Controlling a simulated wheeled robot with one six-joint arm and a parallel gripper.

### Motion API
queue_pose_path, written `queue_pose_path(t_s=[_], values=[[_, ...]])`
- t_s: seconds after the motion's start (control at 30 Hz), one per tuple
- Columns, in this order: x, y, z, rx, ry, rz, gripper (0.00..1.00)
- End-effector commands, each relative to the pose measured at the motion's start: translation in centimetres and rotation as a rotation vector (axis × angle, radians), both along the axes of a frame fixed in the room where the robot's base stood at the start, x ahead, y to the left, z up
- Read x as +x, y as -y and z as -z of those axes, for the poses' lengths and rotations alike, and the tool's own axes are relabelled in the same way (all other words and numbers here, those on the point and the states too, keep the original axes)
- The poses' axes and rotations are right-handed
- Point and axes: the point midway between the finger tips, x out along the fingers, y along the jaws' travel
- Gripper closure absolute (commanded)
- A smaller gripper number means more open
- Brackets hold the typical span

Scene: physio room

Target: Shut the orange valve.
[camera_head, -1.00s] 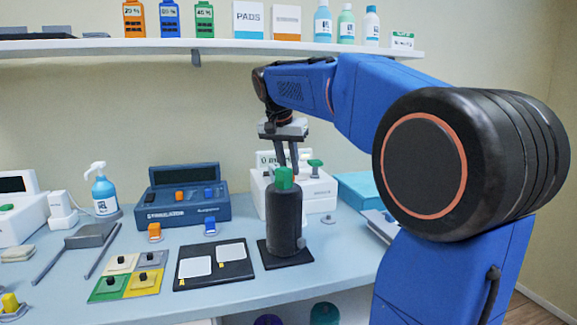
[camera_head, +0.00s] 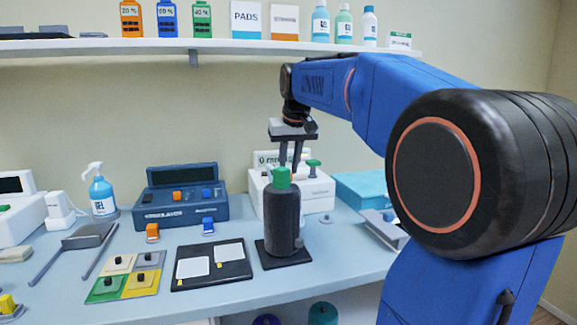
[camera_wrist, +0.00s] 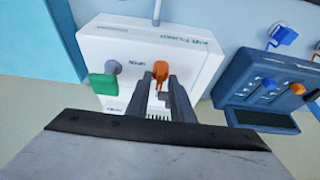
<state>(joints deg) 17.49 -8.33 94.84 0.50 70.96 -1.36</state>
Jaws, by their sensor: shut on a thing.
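The orange valve (camera_wrist: 160,68) is on the top of the white air unit (camera_wrist: 200,62) in the wrist view. My gripper (camera_wrist: 160,84) is shut on its orange handle, with one finger on each side. In the head view, my gripper (camera_head: 290,160) reaches down over the white unit (camera_head: 318,192), behind a dark bottle with a green cap. A green valve handle (camera_wrist: 104,84) sits to the left of the orange one in the wrist view. It also shows in the head view (camera_head: 313,163).
The dark bottle (camera_head: 281,215) stands close in front of the unit on a black base. A blue stimulator (camera_head: 180,205) is to the left, and a light blue box (camera_head: 362,188) to the right. A shelf (camera_head: 230,46) with bottles runs above.

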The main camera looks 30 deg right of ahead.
Motion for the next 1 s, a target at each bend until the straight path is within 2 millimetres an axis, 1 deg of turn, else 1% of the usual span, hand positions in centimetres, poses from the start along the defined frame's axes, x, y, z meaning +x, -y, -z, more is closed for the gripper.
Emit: queue_pose_path(t_s=[0.5, 0.53, 0.87, 1.0], values=[[0.0, 0.0, 0.0, 0.000, 0.000, -0.018, 1.00], [0.0, 0.0, 0.0, 0.000, 0.000, -0.018, 0.73], [0.0, 0.0, -0.1, 0.000, 0.000, -0.017, 0.73], [-0.4, -0.1, -1.2, 0.000, 0.002, -0.017, 0.73]])
